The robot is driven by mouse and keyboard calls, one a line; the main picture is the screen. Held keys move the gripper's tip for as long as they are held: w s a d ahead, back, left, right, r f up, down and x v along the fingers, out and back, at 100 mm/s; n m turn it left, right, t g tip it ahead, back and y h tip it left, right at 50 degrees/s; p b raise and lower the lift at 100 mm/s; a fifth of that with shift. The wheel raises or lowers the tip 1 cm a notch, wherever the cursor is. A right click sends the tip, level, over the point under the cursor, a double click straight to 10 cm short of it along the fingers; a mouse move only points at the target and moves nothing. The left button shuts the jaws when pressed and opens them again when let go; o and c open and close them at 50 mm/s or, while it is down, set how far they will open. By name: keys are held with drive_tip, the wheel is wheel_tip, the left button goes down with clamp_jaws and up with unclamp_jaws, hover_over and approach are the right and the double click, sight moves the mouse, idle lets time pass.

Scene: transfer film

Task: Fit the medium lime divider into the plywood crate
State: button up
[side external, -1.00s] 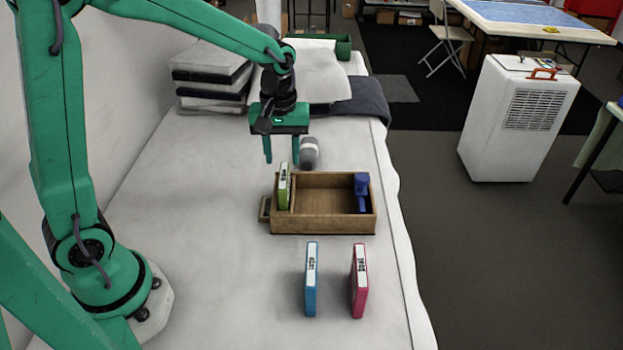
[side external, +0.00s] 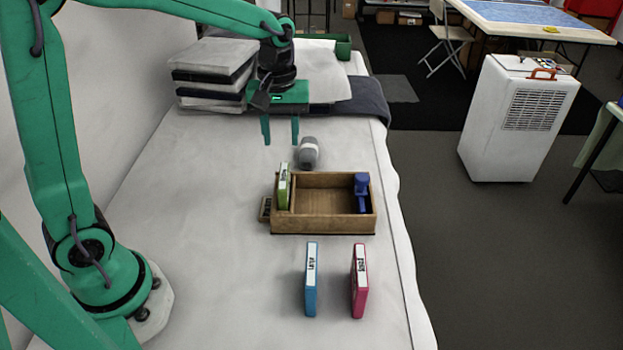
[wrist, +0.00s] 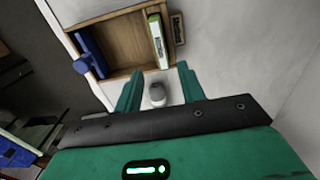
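The lime divider (side external: 283,186) stands upright in the narrow left compartment of the plywood crate (side external: 330,222), its white-labelled edge rising above the rim. The divider also shows in the wrist view (wrist: 158,38), inside the crate's wall (wrist: 128,73). My gripper (side external: 281,132) is open and empty, above and behind the crate, clear of the divider. In the wrist view the two green fingers (wrist: 158,82) are apart with nothing held between them. The divider's lower part is hidden by the crate's front wall.
A blue object (side external: 361,190) sits in the crate's right end. A grey roll (side external: 307,153) lies behind the crate. A blue divider (side external: 311,280) and a pink divider (side external: 359,281) stand in front. Folded cloths (side external: 212,75) are stacked at the back left.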

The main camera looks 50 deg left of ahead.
drive_tip(key=s+r+m+t, duration=0.2)
drive_tip(key=s+m, duration=0.2)
drive_tip(key=s, duration=0.4)
drive_tip(key=s+r+m+t, duration=0.3)
drive_tip(key=s+m, duration=0.2)
drive_tip(key=s, duration=0.3)
drive_tip(key=shift+s+a+r+t, duration=0.3)
drive_tip(key=shift+a+r, duration=0.05)
drive_tip(key=shift+a, duration=0.05)
